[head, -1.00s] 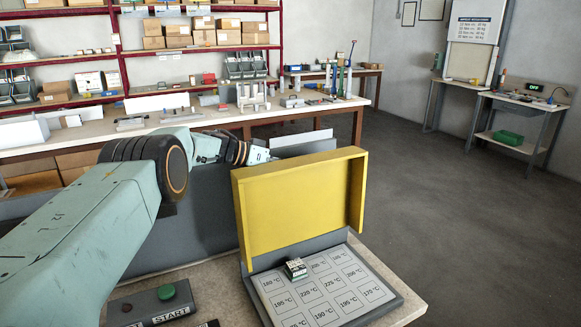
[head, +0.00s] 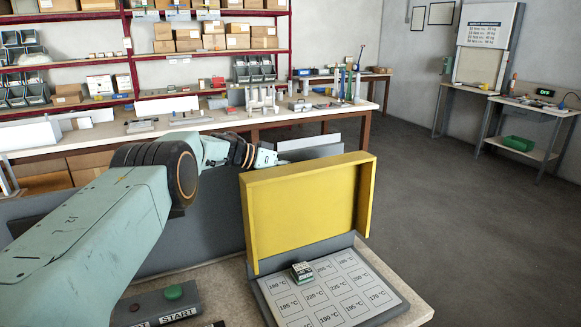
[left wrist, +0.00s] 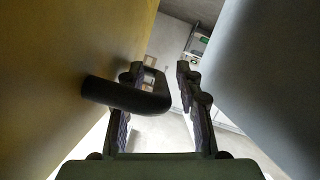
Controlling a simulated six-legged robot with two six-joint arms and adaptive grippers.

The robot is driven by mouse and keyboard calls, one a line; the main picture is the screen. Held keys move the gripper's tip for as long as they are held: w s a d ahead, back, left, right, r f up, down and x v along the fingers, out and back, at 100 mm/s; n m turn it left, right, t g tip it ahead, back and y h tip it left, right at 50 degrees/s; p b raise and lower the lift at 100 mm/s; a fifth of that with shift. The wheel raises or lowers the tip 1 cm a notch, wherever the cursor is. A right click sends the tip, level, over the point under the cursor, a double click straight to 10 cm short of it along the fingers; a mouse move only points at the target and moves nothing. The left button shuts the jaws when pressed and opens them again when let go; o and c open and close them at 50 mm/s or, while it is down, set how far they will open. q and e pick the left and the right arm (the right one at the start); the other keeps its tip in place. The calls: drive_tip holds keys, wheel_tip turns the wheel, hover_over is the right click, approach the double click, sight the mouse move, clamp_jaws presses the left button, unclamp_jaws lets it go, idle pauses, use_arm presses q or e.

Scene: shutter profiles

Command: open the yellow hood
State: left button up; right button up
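The yellow hood (head: 310,210) stands raised, roughly upright, at the back of the plate with printed temperature fields (head: 335,295). Its inner side faces me in the head view. My left gripper (head: 268,158) is behind the hood, its fingertips partly hidden by the hood's top edge. In the left wrist view the hood's yellow face (left wrist: 60,70) fills the left side, with a black bar handle (left wrist: 125,96) standing out from it. The left gripper (left wrist: 159,75) is open there, its fingers apart. The handle crosses the left finger and ends between the fingers; contact is unclear. My right gripper is not in view.
A small device (head: 302,271) lies on the plate. A control box with a green START button (head: 173,292) is to the left. A grey panel (left wrist: 265,70) stands close to the gripper's right in the wrist view. A long workbench (head: 200,125) stands behind.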

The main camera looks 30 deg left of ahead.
use_arm(q)
drive_tip(key=v, duration=1.2)
drive_tip(key=shift+d, duration=0.1)
